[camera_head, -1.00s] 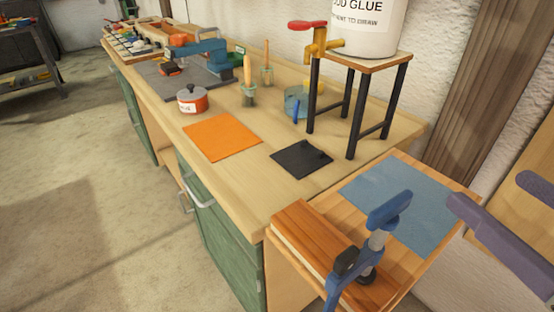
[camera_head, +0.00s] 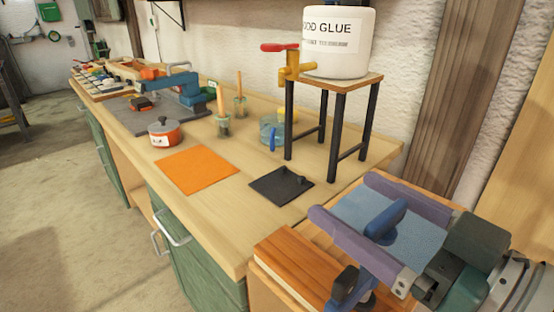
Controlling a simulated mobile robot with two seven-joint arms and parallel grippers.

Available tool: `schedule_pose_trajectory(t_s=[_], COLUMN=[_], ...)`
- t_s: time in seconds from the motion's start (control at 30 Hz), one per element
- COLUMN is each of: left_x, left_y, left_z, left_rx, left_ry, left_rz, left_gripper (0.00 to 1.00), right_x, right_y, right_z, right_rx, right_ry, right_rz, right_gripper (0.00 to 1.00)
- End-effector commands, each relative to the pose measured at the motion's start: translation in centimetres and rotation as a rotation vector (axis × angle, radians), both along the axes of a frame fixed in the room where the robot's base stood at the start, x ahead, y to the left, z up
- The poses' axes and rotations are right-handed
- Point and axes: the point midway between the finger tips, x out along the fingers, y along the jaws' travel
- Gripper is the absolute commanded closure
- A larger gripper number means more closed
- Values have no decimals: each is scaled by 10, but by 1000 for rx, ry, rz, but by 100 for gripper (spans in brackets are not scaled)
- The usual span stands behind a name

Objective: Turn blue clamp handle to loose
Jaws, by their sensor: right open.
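The blue clamp handle (camera_head: 386,219) is a short bar at the top of the blue clamp (camera_head: 368,264), at the lower right. The clamp stands at a stack of reddish wooden laths (camera_head: 290,268); its lower parts are partly hidden by my gripper. My right gripper (camera_head: 345,197) comes in from the right. Its two purple fingers are spread wide, one on each side of the handle as seen from here. The gripper is open and holds nothing. I cannot tell whether a finger touches the handle. My left gripper is out of view.
A blue mat (camera_head: 362,212) lies under and behind the fingers. A black-legged stand (camera_head: 334,88) with a white glue tub (camera_head: 340,45) rises behind.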

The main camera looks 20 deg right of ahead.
Motion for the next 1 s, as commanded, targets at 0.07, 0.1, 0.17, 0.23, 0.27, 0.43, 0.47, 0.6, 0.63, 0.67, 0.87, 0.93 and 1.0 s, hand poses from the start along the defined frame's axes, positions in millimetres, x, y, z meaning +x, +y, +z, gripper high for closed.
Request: schedule_pose_trajectory(t_s=[0.07, 0.1, 0.17, 0.23, 0.27, 0.43, 0.47, 0.6, 0.63, 0.67, 0.87, 0.93, 1.0], left_x=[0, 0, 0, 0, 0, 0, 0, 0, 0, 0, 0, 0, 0], left_y=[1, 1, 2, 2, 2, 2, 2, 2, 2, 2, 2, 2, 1], left_z=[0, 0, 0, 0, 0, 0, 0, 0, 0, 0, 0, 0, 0], left_rx=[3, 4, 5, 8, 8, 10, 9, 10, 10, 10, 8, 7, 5], left_ry=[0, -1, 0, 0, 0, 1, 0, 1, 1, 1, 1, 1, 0], left_rz=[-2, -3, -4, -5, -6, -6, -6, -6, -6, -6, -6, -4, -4], left_gripper=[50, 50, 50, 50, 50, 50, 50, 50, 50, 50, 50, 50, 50], right_x=[3, 4, 4, 4, 4, 4, 3, 3, 3, 3, 3, 3, 3], right_y=[1, 1, 1, 1, 1, 1, 1, 1, 1, 1, 1, 1, 1], right_z=[0, 0, 0, 0, 0, 0, 0, 0, 0, 0, 0, 0, 0], right_rx=[0, 1, 1, 1, 1, 0, 0, 0, 0, 0, 0, 0, 0], right_ry=[-1, 0, 0, 0, 0, 0, 0, 0, 0, 0, 0, 0, 0], right_rz=[0, -1, -1, -1, -1, -1, -1, -1, 0, 0, 0, 0, 0], right_gripper=[0, 0, 0, 0, 0, 14, 17, 33, 36, 39, 62, 70, 76])
